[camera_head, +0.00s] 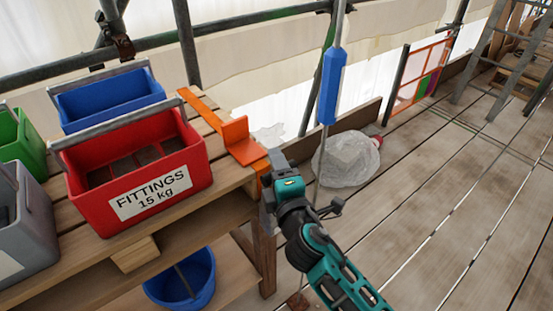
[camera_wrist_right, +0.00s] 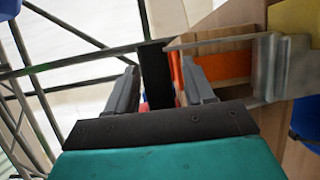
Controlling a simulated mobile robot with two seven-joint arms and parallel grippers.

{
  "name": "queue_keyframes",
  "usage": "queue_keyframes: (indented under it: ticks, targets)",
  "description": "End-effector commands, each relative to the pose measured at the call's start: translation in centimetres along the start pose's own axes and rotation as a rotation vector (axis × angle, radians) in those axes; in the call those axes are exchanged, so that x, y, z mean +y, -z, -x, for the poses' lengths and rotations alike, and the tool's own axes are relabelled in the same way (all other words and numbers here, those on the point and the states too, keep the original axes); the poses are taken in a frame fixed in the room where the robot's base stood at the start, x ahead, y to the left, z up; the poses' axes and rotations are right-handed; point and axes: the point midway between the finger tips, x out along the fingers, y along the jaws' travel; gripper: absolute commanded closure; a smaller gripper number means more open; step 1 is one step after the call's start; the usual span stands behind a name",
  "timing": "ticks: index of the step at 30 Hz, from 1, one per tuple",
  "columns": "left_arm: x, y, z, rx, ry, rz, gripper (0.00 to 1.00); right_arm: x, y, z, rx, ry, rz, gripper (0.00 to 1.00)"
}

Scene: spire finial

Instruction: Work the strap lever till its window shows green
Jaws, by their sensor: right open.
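My right gripper (camera_head: 277,162) is at the right edge of the bench, close to the end of an orange bracket (camera_head: 241,145). In the right wrist view, its two grey fingers (camera_wrist_right: 160,84) are apart. A dark upright strip (camera_wrist_right: 156,72) shows between them, and orange metal (camera_wrist_right: 225,68) shows behind and right of the right finger. I cannot tell whether the fingers touch the strip, or whether it is the strap lever. No lever window or green indicator can be made out. My left gripper is not in view.
A red fittings crate (camera_head: 138,180), a blue crate (camera_head: 110,97) and other bins crowd the bench (camera_head: 225,185). A steel rod with a blue sleeve (camera_head: 331,85) rises just beyond my right arm. A wrapped bundle (camera_head: 346,158) lies on the planks.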

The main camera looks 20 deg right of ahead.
Motion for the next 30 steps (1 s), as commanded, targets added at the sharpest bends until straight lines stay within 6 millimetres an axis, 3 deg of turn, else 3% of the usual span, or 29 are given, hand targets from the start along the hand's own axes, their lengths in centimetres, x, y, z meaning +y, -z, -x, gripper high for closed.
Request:
queue_keyframes:
  ticks: [13,30]
  targets:
    - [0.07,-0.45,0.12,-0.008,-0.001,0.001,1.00,-0.03,0.18,0.16,-0.001,0.000,-0.001,0.47]
    - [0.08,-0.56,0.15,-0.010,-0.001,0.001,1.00,-0.03,0.16,0.14,-0.001,0.000,0.000,1.00]
